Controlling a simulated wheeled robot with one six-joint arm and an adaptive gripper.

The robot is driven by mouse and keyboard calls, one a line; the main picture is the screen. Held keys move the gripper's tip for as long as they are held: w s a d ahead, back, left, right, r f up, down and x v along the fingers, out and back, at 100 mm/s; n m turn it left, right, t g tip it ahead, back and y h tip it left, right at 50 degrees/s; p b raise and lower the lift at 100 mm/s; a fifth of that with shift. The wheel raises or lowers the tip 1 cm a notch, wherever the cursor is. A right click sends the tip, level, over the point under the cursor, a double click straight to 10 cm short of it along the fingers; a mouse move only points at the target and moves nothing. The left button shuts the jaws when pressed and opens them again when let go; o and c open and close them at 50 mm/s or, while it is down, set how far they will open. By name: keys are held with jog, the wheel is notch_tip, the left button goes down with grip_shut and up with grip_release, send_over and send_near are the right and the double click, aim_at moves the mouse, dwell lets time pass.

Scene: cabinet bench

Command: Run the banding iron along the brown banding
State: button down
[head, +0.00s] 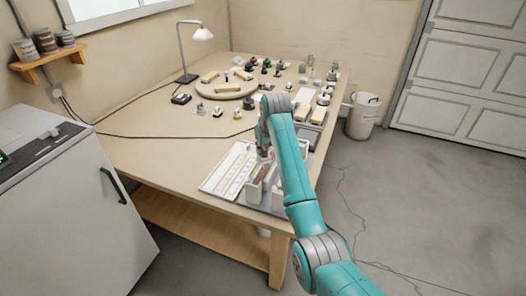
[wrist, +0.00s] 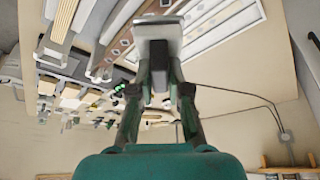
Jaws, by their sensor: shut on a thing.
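My gripper (wrist: 158,82) is shut on the banding iron (wrist: 158,32), which shows a flat pale metal plate at its end in the wrist view. In the head view my gripper (head: 264,145) is above the near end of the bench, partly hidden by my arm. A brown strip, apparently the brown banding (head: 263,173), lies just below it between pale blocks. I cannot tell whether the iron touches the banding.
A white tray with pale strips (head: 230,170) lies left of my gripper on the bench (head: 165,150). Farther back are a round board (head: 227,84), a lamp (head: 202,34) and many small items. A dark cord (head: 150,137) crosses the bench. The bench's left middle is mostly clear.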

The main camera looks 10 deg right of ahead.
jog(key=shift+r, duration=0.1)
jog(key=shift+r, duration=1.45)
